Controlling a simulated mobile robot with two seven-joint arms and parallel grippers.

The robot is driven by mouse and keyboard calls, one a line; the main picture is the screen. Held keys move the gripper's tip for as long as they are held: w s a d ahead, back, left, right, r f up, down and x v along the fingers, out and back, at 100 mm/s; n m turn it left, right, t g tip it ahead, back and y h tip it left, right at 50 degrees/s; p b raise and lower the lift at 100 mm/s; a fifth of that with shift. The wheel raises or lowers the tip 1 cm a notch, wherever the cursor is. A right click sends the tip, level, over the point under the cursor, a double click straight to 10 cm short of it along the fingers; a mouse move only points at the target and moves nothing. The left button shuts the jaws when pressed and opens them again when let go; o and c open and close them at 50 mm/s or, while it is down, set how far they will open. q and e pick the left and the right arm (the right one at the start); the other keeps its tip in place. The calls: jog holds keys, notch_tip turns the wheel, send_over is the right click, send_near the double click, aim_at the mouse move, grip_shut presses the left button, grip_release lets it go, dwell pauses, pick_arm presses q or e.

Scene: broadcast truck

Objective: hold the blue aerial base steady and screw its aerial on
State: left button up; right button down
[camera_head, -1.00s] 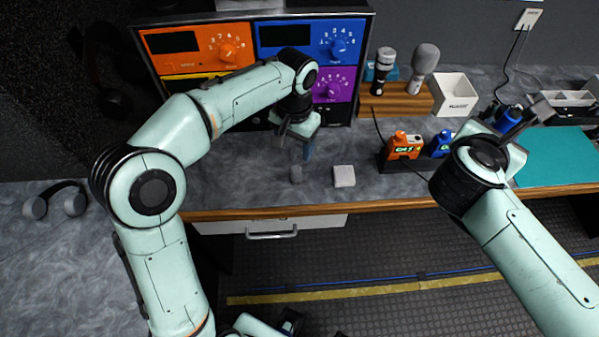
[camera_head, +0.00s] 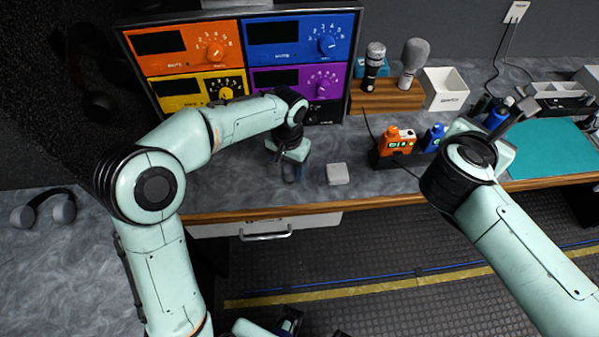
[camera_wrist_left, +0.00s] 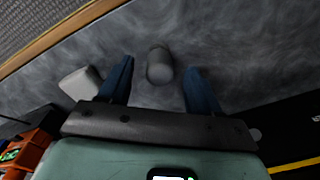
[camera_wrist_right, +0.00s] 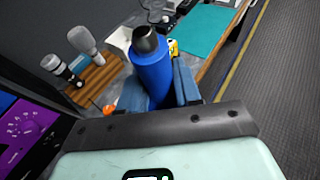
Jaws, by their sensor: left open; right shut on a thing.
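The blue aerial base (camera_wrist_right: 152,72) is a blue cylinder with a dark, metallic-rimmed top. My right gripper (camera_head: 510,110) is shut on it and holds it above the right part of the bench; it also shows in the head view (camera_head: 496,118). My left gripper (camera_head: 291,172) is open and points down over the bench. A small grey rounded cylinder (camera_wrist_left: 159,66), possibly the aerial, lies between its spread blue fingers in the left wrist view, not gripped.
A pale block (camera_head: 337,173) lies right of my left gripper. Orange (camera_head: 396,139) and blue (camera_head: 433,137) packs stand in a dark holder. Microphones stand in a wooden block (camera_head: 388,97) beside a white box (camera_head: 444,88). Coloured rack units (camera_head: 243,55) rise behind; a teal mat (camera_head: 550,150) lies right.

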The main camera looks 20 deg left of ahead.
aim_at(289, 168)
pick_arm(q)
jog(key=shift+f, duration=1.4)
pick_arm(e)
jog(key=shift+f, duration=0.1)
pick_arm(q)
jog(key=shift+c, duration=0.3)
jog(key=c, duration=1)
jog(key=shift+r, duration=0.1)
jog(key=shift+c, duration=0.2)
